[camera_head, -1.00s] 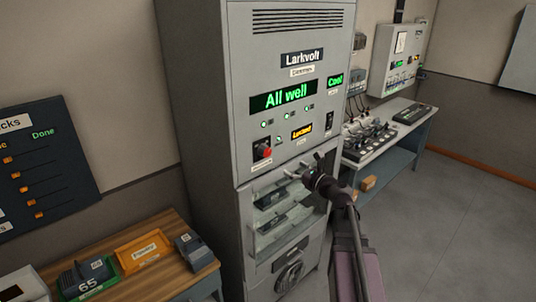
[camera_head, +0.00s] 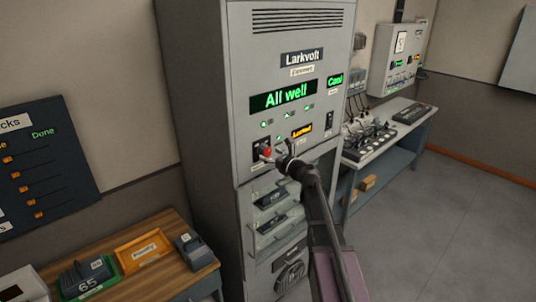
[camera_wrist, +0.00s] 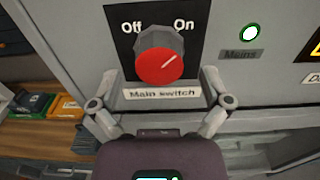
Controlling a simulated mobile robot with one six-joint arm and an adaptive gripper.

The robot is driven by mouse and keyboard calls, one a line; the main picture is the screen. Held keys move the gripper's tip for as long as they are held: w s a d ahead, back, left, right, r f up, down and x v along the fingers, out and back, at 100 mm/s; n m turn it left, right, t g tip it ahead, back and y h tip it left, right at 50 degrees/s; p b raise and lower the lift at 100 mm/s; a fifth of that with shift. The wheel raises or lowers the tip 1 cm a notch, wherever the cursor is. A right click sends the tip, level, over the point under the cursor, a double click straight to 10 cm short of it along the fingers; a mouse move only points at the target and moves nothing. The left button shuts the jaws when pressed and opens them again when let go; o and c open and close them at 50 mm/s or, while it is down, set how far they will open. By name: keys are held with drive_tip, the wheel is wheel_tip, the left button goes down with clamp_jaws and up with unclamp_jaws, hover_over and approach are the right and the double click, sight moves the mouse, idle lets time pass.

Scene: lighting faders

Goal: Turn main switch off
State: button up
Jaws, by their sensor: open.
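The main switch (camera_wrist: 160,60) is a rotary knob with a red face and grey body on a black plate marked Off at left and On at right. Its white pointer line points up and right, toward On. In the head view the knob (camera_head: 266,152) is on the grey Larkvolt cabinet (camera_head: 215,120), partly covered by my gripper. My gripper (camera_wrist: 160,88) is open, its fingers on either side of the lower knob. I cannot tell whether they touch it. In the head view my gripper (camera_head: 277,155) is just at the knob's right.
A green Mains lamp (camera_wrist: 250,32) is lit right of the switch. The cabinet display (camera_head: 285,95) reads All well. Below the switch is a windowed bay (camera_head: 250,235). A wooden bench (camera_head: 165,228) with trays stands at left; a workbench (camera_head: 430,125) stands at right.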

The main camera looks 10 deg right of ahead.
drive_tip(key=shift+w+a, duration=0.25)
drive_tip(key=shift+w, duration=0.2)
drive_tip(key=shift+c, duration=0.3)
drive_tip(key=c, duration=1.1)
